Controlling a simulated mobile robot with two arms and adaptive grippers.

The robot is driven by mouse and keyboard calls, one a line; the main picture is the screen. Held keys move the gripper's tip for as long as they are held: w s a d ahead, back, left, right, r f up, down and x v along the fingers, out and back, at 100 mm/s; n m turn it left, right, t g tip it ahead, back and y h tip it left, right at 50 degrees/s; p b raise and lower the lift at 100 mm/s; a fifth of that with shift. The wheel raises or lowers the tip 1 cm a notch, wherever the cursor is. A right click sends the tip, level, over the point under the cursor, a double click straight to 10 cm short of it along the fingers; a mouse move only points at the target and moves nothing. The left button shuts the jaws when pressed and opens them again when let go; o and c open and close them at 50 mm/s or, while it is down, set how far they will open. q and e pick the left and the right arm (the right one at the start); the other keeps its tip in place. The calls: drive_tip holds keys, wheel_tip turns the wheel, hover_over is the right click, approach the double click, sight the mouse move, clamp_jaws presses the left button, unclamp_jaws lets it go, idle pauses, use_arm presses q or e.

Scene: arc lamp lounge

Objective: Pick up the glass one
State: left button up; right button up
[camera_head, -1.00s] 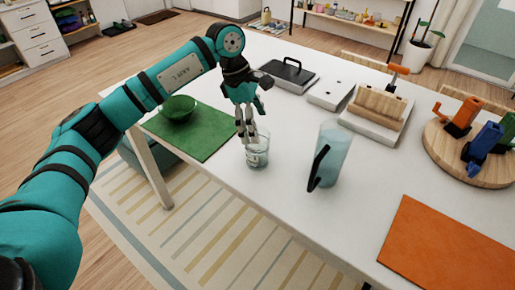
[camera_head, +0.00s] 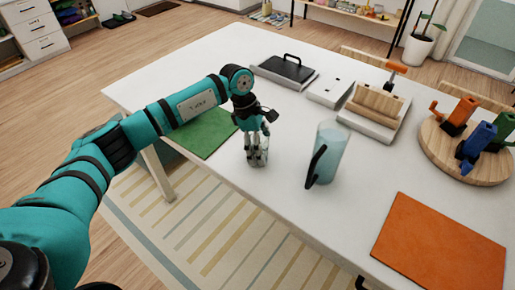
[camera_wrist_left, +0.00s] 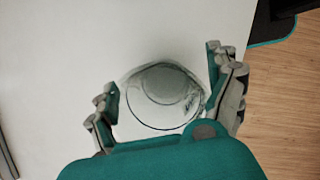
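A small clear glass (camera_head: 259,158) stands on the white table near its front edge. My left gripper (camera_head: 256,146) points down over it, with its fingers around the glass's upper part. In the left wrist view, the glass (camera_wrist_left: 162,97) lies between the two open fingers of my left gripper (camera_wrist_left: 165,95), with a gap on each side. A taller bluish see-through pitcher (camera_head: 328,153) with a black handle stands to the right of the glass.
A green mat (camera_head: 207,134) lies to the left, partly behind my arm. An orange mat (camera_head: 440,243) is at the front right. A round wooden board (camera_head: 440,150) with colored mugs, a wooden block on a tray (camera_head: 370,122) and a black-lidded box (camera_head: 284,72) stand farther back.

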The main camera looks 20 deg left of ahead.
use_arm(q)
drive_tip(key=c, duration=1.3)
drive_tip(key=shift+r, duration=0.1)
